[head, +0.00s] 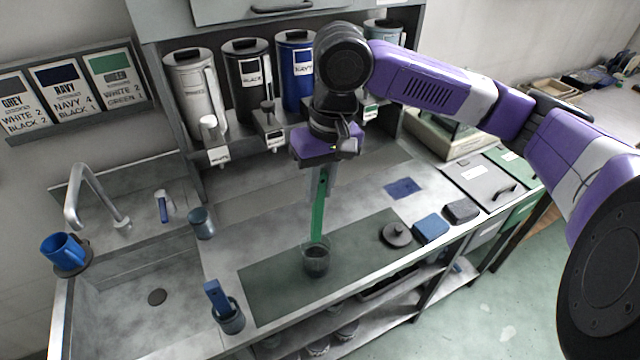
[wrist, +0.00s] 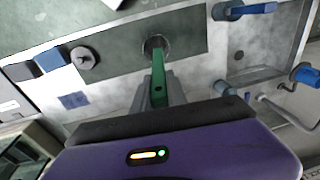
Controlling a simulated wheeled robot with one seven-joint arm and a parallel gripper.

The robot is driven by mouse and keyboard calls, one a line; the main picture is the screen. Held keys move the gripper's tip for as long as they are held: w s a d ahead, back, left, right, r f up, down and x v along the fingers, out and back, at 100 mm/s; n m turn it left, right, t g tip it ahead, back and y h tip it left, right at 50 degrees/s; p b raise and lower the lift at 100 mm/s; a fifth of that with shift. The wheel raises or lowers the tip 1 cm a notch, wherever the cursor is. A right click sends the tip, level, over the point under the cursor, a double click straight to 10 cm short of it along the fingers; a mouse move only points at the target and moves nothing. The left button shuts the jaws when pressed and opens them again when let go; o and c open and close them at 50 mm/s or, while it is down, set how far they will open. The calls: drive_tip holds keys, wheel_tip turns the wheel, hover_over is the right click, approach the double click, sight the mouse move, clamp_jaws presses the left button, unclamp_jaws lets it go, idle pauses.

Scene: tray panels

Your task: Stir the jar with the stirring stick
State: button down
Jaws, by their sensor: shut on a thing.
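The jar (head: 316,262) is a clear glass with dark contents, standing on the dark green mat (head: 262,287) on the counter. The stirring stick (head: 319,205) is green and upright, with its lower end inside the jar's mouth. My gripper (head: 320,185) is shut on the upper part of the stick, above the jar. In the wrist view the green stick (wrist: 158,80) runs from between my fingers (wrist: 158,98) to the jar (wrist: 154,46). The stick's tip is hard to make out in the dark contents.
A dark lid (head: 396,235), a blue sponge (head: 431,228) and a dark sponge (head: 461,210) lie right of the jar. A cup with a blue-handled tool (head: 230,318) stands at the front left. The sink (head: 130,290) is at left; paint canisters (head: 246,80) stand behind.

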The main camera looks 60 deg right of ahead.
sight(319, 222)
drive_tip(key=shift+f+b, duration=3.2)
drive_tip(key=shift+f, duration=2)
drive_tip(key=shift+w, duration=0.1)
